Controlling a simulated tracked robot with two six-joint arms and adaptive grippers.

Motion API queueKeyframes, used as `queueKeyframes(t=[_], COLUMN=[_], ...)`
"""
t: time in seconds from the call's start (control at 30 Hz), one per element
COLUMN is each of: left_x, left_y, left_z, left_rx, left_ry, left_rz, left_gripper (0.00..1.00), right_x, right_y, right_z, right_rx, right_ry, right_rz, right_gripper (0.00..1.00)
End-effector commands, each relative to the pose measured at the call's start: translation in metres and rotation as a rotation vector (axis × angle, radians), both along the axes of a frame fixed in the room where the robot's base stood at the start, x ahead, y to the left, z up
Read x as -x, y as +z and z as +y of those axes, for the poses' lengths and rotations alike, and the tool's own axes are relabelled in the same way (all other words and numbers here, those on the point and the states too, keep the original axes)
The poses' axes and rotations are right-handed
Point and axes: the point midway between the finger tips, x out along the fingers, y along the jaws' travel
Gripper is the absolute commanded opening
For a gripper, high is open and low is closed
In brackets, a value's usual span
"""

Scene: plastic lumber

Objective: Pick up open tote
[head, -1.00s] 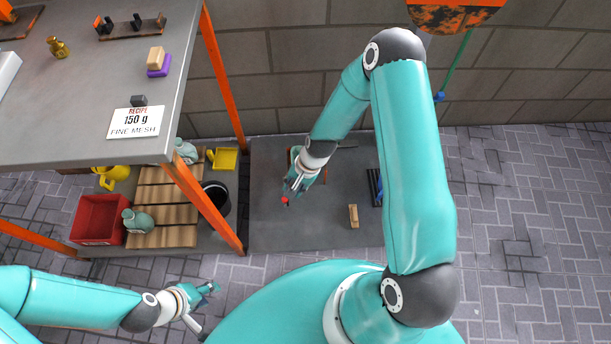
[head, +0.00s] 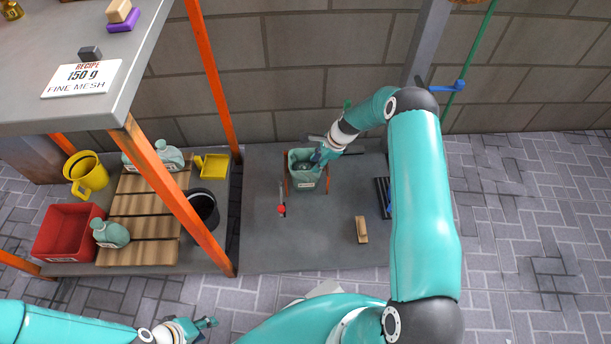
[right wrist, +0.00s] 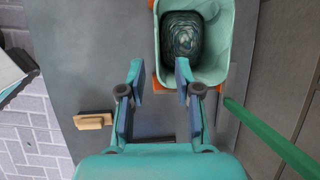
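A pale green open-topped tote (head: 303,180) stands between orange uprights on the grey floor plate. In the right wrist view the tote (right wrist: 222,70) has a dark rounded mass inside. My right gripper (head: 318,155) is at the tote's upper right in the head view. In the right wrist view its two fingers (right wrist: 160,72) are apart, with the tote's near-left wall edge between or just beyond them; contact cannot be told. My left gripper (head: 205,326) is at the lower left, away from the tote; its finger gap is too small to read.
A red-tipped tool (head: 281,209) and a wooden-handled block (head: 361,230) lie on the plate (head: 310,245). A black slotted item (head: 382,196) lies to the right. The orange-legged table, red bin (head: 67,233) and black bucket (head: 203,208) stand left. A block wall is behind.

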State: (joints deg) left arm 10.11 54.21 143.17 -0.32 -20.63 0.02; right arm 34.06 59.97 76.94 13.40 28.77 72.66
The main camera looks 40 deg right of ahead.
Motion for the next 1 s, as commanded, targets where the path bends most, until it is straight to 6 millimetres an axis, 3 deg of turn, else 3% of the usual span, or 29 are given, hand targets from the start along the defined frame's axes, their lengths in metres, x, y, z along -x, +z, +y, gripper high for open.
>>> queueKeyframes(t=[0.03,0.2,0.47,0.8,1.0], left_x=[0.000,0.000,0.000,0.000,0.000], left_y=[-0.007,-0.015,-0.020,-0.041,-0.041], left_z=[0.000,0.000,0.000,0.000,0.000], left_rx=[0.000,0.000,0.000,0.000,0.000], left_ry=[0.000,0.000,0.000,0.000,0.000], left_rz=[0.000,0.000,0.000,0.000,0.000], left_gripper=[0.40,0.40,0.40,0.40,0.40], right_x=[-0.003,-0.011,-0.015,-0.024,-0.026], right_y=[-0.015,-0.039,-0.052,-0.092,-0.095], right_z=[0.004,0.012,0.016,0.030,0.031], right_rx=[0.000,0.001,0.001,0.002,0.001], right_ry=[0.002,0.003,0.002,0.004,0.002], right_rz=[0.000,-0.001,-0.001,-0.003,-0.004], right_gripper=[0.33,0.33,0.33,0.33,0.33])
